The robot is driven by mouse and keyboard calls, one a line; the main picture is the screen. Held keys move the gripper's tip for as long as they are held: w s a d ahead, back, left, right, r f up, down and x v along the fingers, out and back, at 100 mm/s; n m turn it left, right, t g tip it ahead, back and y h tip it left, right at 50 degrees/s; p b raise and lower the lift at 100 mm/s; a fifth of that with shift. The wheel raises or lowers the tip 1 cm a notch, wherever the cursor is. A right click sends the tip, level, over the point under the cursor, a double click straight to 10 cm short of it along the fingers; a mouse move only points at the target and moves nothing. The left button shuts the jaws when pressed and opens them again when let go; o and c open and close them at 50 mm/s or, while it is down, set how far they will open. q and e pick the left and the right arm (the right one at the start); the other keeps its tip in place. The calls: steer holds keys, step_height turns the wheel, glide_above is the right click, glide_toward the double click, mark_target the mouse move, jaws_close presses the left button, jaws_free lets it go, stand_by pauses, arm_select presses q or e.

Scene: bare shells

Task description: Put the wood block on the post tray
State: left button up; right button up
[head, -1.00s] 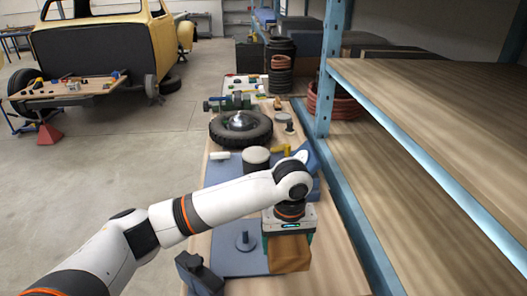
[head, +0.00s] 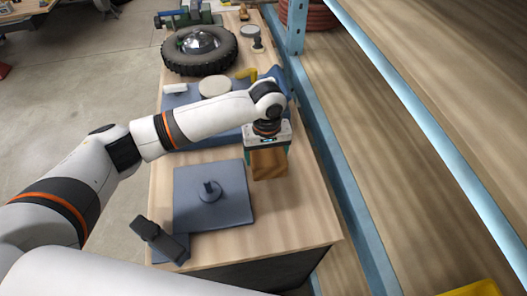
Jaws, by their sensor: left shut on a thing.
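The wood block (head: 269,164) is brown and hangs below my left gripper (head: 268,150), which points down and is shut on it. The gripper hides the block's upper part. I cannot tell whether the block touches the table or is a little above it. The post tray (head: 232,212) is a flat blue-grey square plate with a short upright post (head: 211,191) near its middle. It lies on the table, to the left of and nearer than the block. The block is beside the tray, not over it. My right gripper is not in view.
A dark angled piece (head: 160,241) lies at the tray's near left corner. Behind are a pale round disc (head: 215,87), a white cylinder (head: 175,88), a yellow piece (head: 247,74) and a tyre (head: 199,50). Blue-framed shelving (head: 345,185) borders the right. Bare wood (head: 295,220) lies right of the tray.

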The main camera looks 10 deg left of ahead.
arm_select(q)
steer(key=f, duration=0.3)
steer(key=shift+w+f+p, duration=0.2)
steer(key=shift+f+p, duration=0.2)
steer(key=o, duration=0.8)
steer(key=shift+f, duration=0.15)
steer(key=shift+c, duration=0.2)
steer(key=shift+o, duration=0.9)
steer(key=shift+s, duration=0.1)
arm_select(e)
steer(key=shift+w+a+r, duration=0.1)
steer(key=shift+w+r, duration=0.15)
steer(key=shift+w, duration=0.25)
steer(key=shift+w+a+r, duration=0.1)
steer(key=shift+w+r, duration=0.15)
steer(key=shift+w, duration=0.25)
